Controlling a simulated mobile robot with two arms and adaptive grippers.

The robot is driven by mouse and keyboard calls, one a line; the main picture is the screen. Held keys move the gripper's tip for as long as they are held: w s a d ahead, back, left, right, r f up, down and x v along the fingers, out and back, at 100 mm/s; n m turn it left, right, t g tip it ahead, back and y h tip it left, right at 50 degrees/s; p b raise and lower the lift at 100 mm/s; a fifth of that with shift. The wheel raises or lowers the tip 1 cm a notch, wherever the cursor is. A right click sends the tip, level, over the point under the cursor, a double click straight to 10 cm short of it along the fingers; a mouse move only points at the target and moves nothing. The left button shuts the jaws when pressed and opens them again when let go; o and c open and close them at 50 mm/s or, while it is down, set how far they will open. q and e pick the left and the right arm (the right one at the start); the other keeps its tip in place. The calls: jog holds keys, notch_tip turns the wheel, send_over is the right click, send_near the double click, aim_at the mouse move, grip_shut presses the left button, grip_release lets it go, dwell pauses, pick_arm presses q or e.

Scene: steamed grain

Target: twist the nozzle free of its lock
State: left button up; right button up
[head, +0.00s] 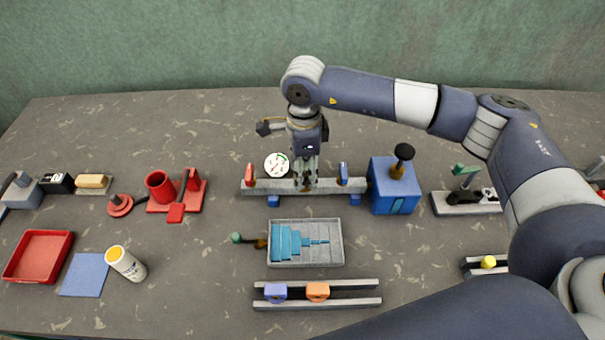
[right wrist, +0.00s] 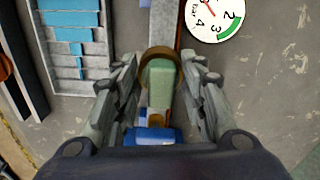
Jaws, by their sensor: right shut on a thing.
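My right gripper (head: 305,187) is lowered over the middle of a grey rail (head: 260,188) behind the blue stepped tray. In the right wrist view, its fingers (right wrist: 160,95) stand on both sides of a pale green part (right wrist: 160,82) with a brass collar (right wrist: 152,57) around its far end. The gripper is shut on this green part, which appears to be the nozzle. The fingers hide much of it in the head view. A lock cannot be clearly made out. A blue piece (right wrist: 150,136) lies just below the green part. My left gripper is not in view.
A round gauge (head: 277,165) stands close left of the gripper; a red lever (head: 249,174) and blue lever (head: 344,172) flank it. A blue box (head: 394,186) with a black knob is at the right. The stepped tray (head: 338,258) lies in front. Table behind is clear.

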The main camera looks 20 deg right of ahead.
jog(key=shift+d+f+n+b, duration=0.1)
jog(key=shift+f+n+b, duration=0.05)
jog(key=shift+n+b, duration=1.6)
jog(key=shift+n, duration=0.65)
jog(key=shift+o, duration=0.2)
jog(key=shift+c, duration=0.2)
jog(key=shift+o, duration=0.2)
jog(key=shift+n+b, duration=0.35)
jog(key=shift+n, duration=0.05)
jog(key=shift+a+n+b, duration=0.2)
jog(key=shift+n+b, duration=0.65)
jog(key=shift+n, duration=0.35)
jog(key=shift+n+b, duration=0.85)
jog(key=shift+n, duration=0.35)
jog(key=shift+w+r+n, duration=0.15)
jog(key=shift+r+n, duration=0.05)
jog(key=shift+n, duration=0.1)
jog(key=shift+c, duration=0.2)
